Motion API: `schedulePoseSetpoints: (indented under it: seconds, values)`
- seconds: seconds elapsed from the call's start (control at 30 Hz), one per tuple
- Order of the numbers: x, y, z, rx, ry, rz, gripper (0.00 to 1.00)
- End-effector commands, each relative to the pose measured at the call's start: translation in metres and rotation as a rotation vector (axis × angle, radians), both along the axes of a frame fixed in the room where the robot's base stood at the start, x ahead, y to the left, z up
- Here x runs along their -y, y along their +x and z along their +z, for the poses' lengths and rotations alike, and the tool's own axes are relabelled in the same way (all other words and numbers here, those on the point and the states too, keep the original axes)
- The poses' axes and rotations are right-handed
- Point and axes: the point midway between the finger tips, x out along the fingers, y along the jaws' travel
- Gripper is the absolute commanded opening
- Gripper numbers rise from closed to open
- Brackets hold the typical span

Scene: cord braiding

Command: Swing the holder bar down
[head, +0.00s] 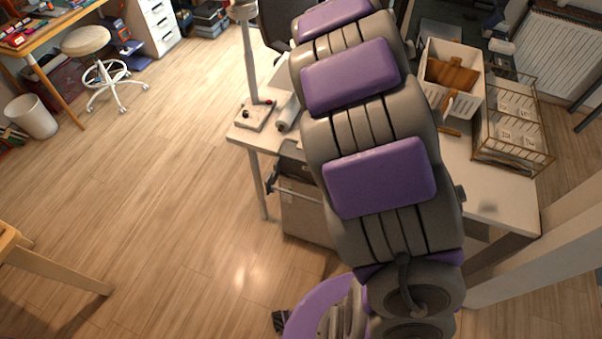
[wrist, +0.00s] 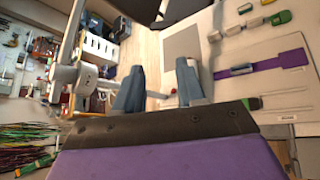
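A pale upright post (head: 249,60) stands on a square base (head: 254,114) at the table's left corner in the head view. Its top is cut off by the picture edge. In the wrist view a light bar (wrist: 72,30) runs from a pale round joint (wrist: 80,75), left of my gripper; I take it for the holder bar, but its angle to the table is unclear. My gripper (wrist: 159,88) is open and empty, with a clear gap between its blue-grey fingers, apart from the bar. In the head view my purple and grey arm hides the gripper.
The white table (head: 500,190) carries a white bin (head: 452,75) and a wire basket (head: 512,125) on the right. A purple strip (wrist: 265,69) lies on the tabletop in the wrist view. A stool (head: 88,42) stands far left. Floor left of the table is clear.

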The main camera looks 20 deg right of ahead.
Motion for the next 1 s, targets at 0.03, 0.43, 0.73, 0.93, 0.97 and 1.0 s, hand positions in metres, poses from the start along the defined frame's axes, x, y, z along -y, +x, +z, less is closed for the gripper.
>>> schedulePoseSetpoints:
  seconds: [0.03,0.43,0.73,0.93,0.97,1.0]
  values:
    - [-0.013,0.015,-0.023,-0.074,-0.072,0.14,0.39]
    - [-0.112,-0.069,-0.249,-0.75,-0.434,1.308,0.39]
    - [-0.091,-0.145,-0.3,-0.992,-0.447,1.719,0.39]
    - [-0.085,-0.154,-0.318,-1.004,-0.44,1.75,0.39]
    - [-0.086,-0.155,-0.323,-1.004,-0.44,1.749,0.39]
    - [-0.087,-0.156,-0.329,-1.004,-0.441,1.748,0.39]
